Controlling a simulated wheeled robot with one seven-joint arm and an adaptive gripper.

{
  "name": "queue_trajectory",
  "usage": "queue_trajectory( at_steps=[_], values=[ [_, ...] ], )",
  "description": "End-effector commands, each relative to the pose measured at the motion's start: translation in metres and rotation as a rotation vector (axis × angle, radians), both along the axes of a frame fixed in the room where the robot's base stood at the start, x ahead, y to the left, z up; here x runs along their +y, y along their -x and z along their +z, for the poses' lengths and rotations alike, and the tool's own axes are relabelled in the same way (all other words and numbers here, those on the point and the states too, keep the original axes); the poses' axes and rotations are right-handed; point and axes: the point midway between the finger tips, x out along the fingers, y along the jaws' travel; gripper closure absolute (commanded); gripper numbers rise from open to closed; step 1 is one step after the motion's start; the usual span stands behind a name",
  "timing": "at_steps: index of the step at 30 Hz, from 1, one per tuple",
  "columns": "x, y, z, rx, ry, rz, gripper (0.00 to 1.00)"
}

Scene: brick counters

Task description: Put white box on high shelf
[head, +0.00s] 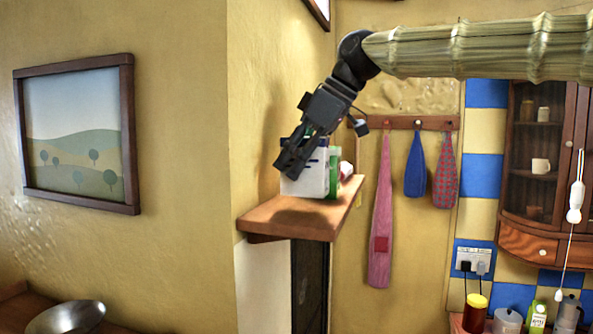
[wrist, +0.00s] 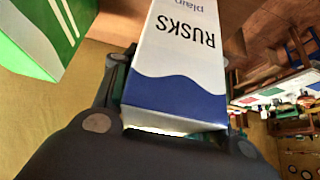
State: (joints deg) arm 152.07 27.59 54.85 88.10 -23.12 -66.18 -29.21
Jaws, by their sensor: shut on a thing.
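The white box (head: 306,181) is at the wooden high shelf (head: 290,218), upright and low over the board. I cannot tell whether its base touches the board. My gripper (head: 294,160) comes down from above and is shut on it, covering part of its upper left. In the wrist view the white box (wrist: 182,60) shows "RUSKS plain" and a dark blue wavy band, between the fingers of my gripper (wrist: 170,95).
A green and white carton (head: 334,172) stands on the shelf just right of the box, and also shows in the wrist view (wrist: 45,35). A white rounded thing (head: 346,170) is beyond it. The shelf's front left part is bare. Cloths (head: 381,215) hang at right.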

Motion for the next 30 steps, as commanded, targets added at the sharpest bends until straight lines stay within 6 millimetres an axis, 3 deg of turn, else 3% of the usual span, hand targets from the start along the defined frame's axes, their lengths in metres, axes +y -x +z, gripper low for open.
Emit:
queue_trajectory(
  at_steps=[9,20,21,24,30],
  values=[
    [0.000,0.001,-0.027,0.001,0.000,0.000,0.82],
    [0.000,0.000,-0.032,0.001,0.000,-0.001,0.82],
    [-0.001,0.000,-0.032,0.001,0.000,-0.001,0.54],
    [0.000,0.000,-0.032,0.001,0.000,-0.001,0.36],
    [0.000,0.000,-0.032,0.001,0.000,-0.001,0.36]
  ],
)
